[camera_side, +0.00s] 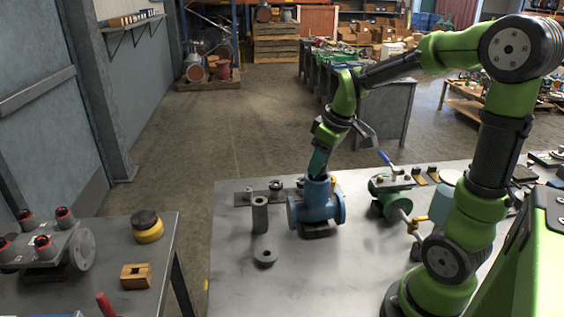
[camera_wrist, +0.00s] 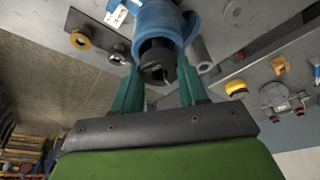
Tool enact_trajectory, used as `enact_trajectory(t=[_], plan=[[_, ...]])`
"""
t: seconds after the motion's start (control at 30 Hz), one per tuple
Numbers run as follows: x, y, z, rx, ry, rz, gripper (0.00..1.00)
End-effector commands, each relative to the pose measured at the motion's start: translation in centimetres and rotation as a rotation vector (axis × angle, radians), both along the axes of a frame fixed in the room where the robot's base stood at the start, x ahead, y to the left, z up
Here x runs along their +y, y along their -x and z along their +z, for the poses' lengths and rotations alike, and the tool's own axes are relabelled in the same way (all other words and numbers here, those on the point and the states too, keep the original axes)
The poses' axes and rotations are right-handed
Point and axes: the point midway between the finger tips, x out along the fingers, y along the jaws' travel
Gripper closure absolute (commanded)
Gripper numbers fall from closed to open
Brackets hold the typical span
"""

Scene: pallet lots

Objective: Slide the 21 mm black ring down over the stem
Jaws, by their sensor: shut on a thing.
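A blue valve body (camera_side: 316,207) with side flanges stands on the metal table in the side view. In the wrist view the blue body (camera_wrist: 160,20) is at the top, with its open end towards me. My gripper (camera_side: 319,168) points down at the top of the valve body; its teal fingers show in the wrist view (camera_wrist: 158,80). They are shut on the black ring (camera_wrist: 156,58), which sits at the mouth of the valve body. The stem cannot be made out clearly; I cannot tell whether the ring is around it.
A grey upright sleeve (camera_side: 260,215) and a flat dark ring (camera_side: 265,257) stand left of the valve body. A strip with small rings (camera_side: 249,194) lies behind. A green valve (camera_side: 390,207) with a blue lever is to the right. The front of the table is clear.

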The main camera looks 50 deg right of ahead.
Motion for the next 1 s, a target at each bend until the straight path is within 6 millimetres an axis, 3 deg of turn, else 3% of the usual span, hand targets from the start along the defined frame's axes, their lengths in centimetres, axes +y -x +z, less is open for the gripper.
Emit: enact_trajectory(t=[0.77,0.8,0.97,1.0], plan=[[0.0,0.0,-1.2,0.001,0.0,-0.001,0.87],[0.0,0.0,-1.2,0.001,0.0,-0.001,0.53],[0.0,0.0,-1.2,0.0,0.0,-0.001,0.29],[0.0,0.0,-1.2,0.0,0.0,-0.001,0.28]])
